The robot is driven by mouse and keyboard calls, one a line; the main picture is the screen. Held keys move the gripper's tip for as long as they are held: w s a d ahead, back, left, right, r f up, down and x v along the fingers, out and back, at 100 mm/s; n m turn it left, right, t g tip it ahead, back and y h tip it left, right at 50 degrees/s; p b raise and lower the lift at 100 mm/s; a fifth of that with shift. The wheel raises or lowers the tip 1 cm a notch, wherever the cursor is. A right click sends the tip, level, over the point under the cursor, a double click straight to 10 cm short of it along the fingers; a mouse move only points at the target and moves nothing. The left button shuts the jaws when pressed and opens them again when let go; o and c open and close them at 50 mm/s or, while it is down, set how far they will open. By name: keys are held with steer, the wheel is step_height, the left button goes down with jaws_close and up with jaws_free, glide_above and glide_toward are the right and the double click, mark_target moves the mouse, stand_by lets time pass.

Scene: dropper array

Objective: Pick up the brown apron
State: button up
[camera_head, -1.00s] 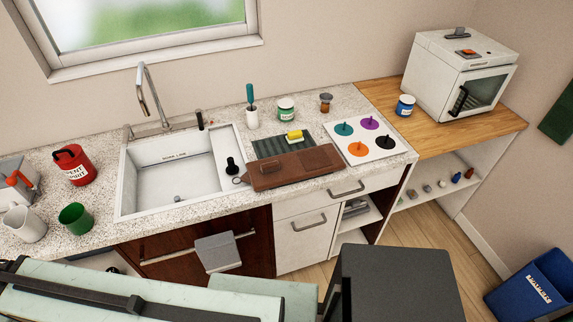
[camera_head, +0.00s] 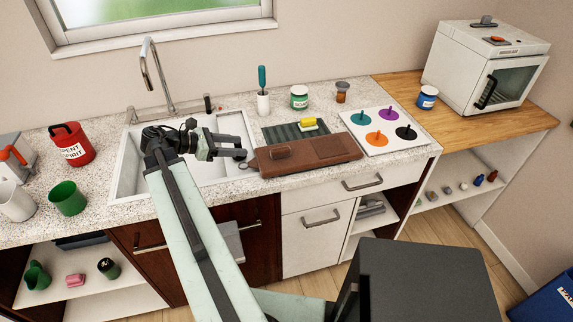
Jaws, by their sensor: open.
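The brown apron (camera_head: 330,150) lies folded flat on the speckled counter, right of the sink, with a thicker brown piece on its left part and a small ring at its left end. It overlaps the front of a dark green ribbed mat (camera_head: 283,132). My gripper (camera_head: 238,147) is over the right part of the sink, pointing right, just left of the apron's ring end. Its jaws are open and I see nothing between them. It appears apart from the apron, though its height is hard to tell.
A yellow block (camera_head: 308,124) sits on the mat behind the apron. A white board with coloured knobbed discs (camera_head: 370,145) is to the right. The sink (camera_head: 128,165) lies under my arm. A green cup (camera_head: 67,198) and red can (camera_head: 71,144) stand at left.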

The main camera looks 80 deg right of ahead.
steer(key=m+g+y, duration=0.1)
steer(key=m, duration=0.1)
glide_toward(279, 149)
steer(key=x, duration=0.3)
steer(key=shift+s+b, duration=0.35)
steer(key=shift+s, duration=0.1)
steer(key=shift+y, duration=0.3)
steer(key=b+x, duration=0.1)
steer(key=x, duration=0.2)
steer(key=b+x, duration=0.2)
steer(key=x, duration=0.2)
steer(key=shift+w+d+f, duration=0.15)
steer(key=shift+d+f, duration=0.1)
steer(key=shift+s+d, duration=0.1)
steer(key=shift+s, duration=0.15)
steer(key=shift+r, duration=0.1)
jaws_close()
